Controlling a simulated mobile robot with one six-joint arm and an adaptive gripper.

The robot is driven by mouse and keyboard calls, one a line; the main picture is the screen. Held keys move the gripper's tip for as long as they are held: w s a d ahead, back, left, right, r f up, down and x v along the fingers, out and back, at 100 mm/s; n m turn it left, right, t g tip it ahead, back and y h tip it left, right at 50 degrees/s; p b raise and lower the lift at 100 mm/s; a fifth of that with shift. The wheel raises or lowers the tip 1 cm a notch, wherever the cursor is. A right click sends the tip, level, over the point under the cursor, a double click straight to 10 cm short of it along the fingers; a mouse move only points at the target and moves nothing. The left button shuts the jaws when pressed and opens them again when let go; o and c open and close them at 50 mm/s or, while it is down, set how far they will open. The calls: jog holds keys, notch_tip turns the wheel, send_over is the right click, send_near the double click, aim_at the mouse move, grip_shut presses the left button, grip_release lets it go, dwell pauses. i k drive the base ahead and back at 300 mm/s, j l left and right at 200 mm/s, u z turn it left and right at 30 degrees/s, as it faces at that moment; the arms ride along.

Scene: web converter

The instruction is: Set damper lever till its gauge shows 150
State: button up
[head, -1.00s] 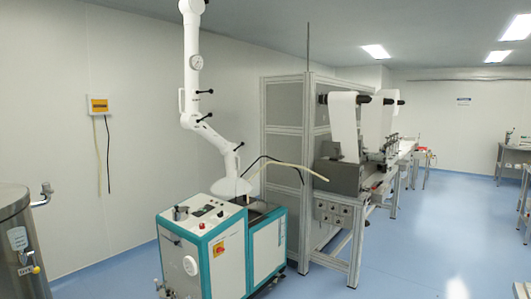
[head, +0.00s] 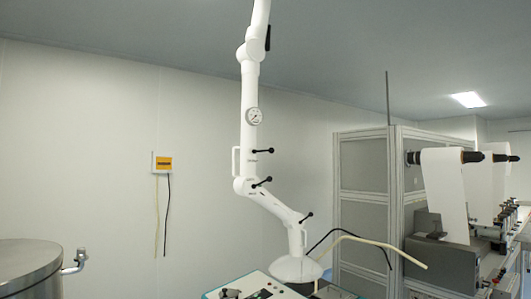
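A white jointed extraction arm (head: 248,90) hangs from above in the head view, ending in a white hood (head: 297,270). A round gauge (head: 254,116) with a white face sits on its upright tube; its reading is too small to make out. Just below it a black-knobbed lever (head: 264,151) sticks out to the right. Two similar levers, a middle one (head: 263,182) and a lower one (head: 306,217), sit at the joints below. A black handle (head: 268,38) is at the top joint. I cannot tell for certain which is the damper lever. My gripper is not in view.
A machine top (head: 255,290) stands under the hood. A steel drum (head: 30,268) is at the lower left. A grey framed cabinet (head: 364,210) and a roll machine (head: 440,250) stand at right. A yellow wall box (head: 162,163) hangs behind. The floor is out of view.

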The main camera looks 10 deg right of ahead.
aim_at(271, 150)
jog(key=i+j+z, duration=0.1)
jog(key=i+j, duration=0.3)
jog(key=i, duration=0.15)
jog(key=i+j, duration=0.5)
jog(key=i+l+z, duration=0.05)
